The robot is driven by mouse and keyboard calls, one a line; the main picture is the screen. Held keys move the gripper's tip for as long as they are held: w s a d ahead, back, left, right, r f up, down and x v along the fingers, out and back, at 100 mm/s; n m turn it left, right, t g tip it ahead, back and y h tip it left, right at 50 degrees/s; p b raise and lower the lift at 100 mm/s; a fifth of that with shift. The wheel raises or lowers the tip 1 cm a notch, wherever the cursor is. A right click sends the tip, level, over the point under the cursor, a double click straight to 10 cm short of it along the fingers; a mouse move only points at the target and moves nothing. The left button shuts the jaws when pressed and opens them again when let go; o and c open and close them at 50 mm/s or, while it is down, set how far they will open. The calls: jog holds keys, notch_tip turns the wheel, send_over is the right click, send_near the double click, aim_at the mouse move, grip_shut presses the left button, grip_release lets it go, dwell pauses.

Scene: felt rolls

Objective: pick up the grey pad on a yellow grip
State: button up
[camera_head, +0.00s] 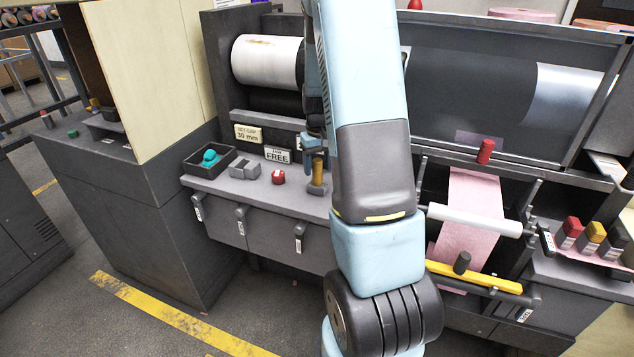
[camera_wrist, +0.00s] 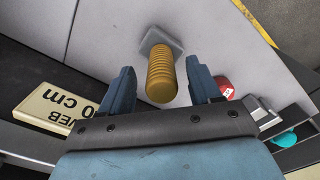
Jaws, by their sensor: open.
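The yellow ribbed grip (camera_wrist: 161,78) stands up from its grey pad (camera_wrist: 153,38), which rests on the grey bench top. In the wrist view my gripper (camera_wrist: 158,74) is open, one blue finger on each side of the grip. Gaps show between the grip and both fingers. Nothing is held.
A red round item (camera_head: 278,177) lies left of the grip, with a grey metal block (camera_head: 244,169) and a dark tray (camera_head: 209,160) holding a teal item (camera_head: 209,156) farther left. Cream signs (camera_head: 248,133) stand behind. A white roller (camera_head: 474,220) is at the right.

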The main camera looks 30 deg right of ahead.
aim_at(318, 173)
jog(key=shift+w+f, duration=0.1)
jog(key=shift+f, duration=1.65)
jog(key=shift+c, duration=0.3)
grip_shut()
notch_tip(318, 173, up, 10)
